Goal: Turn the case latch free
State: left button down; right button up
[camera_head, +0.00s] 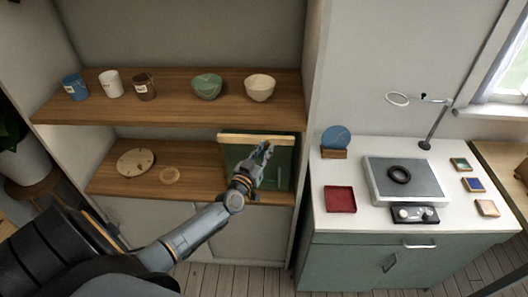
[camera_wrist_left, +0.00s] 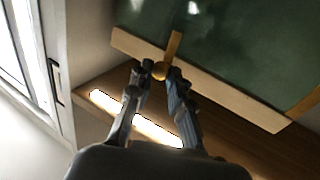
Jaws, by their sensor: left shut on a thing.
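The case (camera_head: 284,165) stands on the lower shelf at its right end, with a green front and a pale wooden top edge. In the left wrist view its green face (camera_wrist_left: 235,50) and pale wooden edge (camera_wrist_left: 215,84) fill the upper right. The latch (camera_wrist_left: 173,48) is a small golden bar with a round knob at its end. My left gripper (camera_wrist_left: 160,74) has its fingertips on either side of the knob and is shut on it. In the head view my left gripper (camera_head: 262,153) is in front of the case's upper middle. My right gripper is not in view.
The upper shelf (camera_head: 180,110) holds several cups and bowls. A round wooden disc (camera_head: 135,161) lies left on the lower shelf. A green cabinet (camera_head: 350,262) stands to the right, with a red tray (camera_head: 340,199) and a square grey plate device (camera_head: 420,183) on top.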

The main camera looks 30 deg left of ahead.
pick_arm(q)
jog(key=n+y+b, duration=0.3)
jog(key=n+b, duration=0.2)
jog(key=n, duration=0.2)
jog(key=f+n+y+b, duration=0.1)
jog(key=n+y+b, duration=0.2)
jog(key=n+b, duration=0.3)
jog(key=n+t+y+b, duration=0.1)
jog(key=n+y+b, duration=0.1)
jog(key=n+b, duration=0.4)
jog(key=shift+w+d+f+n+y, duration=0.1)
jog(key=shift+w+d+n+y, duration=0.1)
jog(key=shift+n, duration=0.5)
jog(key=shift+w+d+f+n+y, duration=0.1)
jog(key=shift+d+n+y, duration=0.1)
jog(key=shift+n, duration=0.5)
jog(key=shift+s+r, duration=0.1)
jog(key=c, duration=1.3)
grip_release()
jog(key=shift+o, duration=0.2)
